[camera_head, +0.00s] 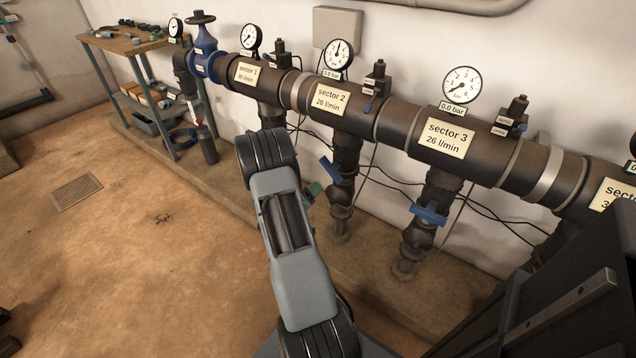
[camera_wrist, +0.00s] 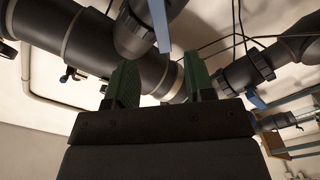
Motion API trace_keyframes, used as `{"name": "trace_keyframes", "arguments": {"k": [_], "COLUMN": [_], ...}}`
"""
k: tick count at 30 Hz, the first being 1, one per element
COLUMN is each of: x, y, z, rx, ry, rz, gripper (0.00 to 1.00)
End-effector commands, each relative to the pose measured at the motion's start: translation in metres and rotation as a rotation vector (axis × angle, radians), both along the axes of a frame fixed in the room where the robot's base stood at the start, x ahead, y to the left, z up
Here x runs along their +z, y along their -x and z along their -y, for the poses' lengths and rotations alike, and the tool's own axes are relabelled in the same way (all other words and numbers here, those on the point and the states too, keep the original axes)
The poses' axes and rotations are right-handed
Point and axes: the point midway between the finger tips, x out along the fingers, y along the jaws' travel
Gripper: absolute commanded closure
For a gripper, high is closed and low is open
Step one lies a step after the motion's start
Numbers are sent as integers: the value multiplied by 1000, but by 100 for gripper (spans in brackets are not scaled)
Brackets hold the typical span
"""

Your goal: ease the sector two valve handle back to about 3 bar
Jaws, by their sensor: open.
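The sector two valve handle (camera_head: 330,170) is a blue lever on the dark drop pipe below the "sector 2" label (camera_head: 328,98). The sector two gauge (camera_head: 339,53) has its needle pointing roughly upward; its small readout is hard to read. My gripper (camera_head: 313,191) is left of and slightly below the handle, partly hidden by my arm. In the wrist view my gripper (camera_wrist: 161,83) has its green fingers apart, with nothing held between them. A blue lever (camera_wrist: 161,25), probably this handle, shows above the gap; I cannot tell whether they touch.
The sector 3 handle (camera_head: 429,213) is on the drop pipe to the right. Its gauge (camera_head: 461,85) reads 0.0 bar. Thin black cables (camera_head: 375,180) run behind the pipes. A workbench (camera_head: 125,41) stands far left. The brown floor (camera_head: 150,250) at left is mostly clear.

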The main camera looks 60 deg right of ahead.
Motion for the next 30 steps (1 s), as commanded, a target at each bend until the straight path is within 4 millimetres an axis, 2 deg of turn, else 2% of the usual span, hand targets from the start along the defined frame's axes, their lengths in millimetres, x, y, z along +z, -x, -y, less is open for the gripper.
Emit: {"name": "trace_keyframes", "arguments": {"k": [7, 30], "x": [0, 0], "y": [0, 0], "z": [-14, -14], "rx": [1, 0], "ry": [1, 0], "rz": [1, 0], "gripper": [51, 51]}}
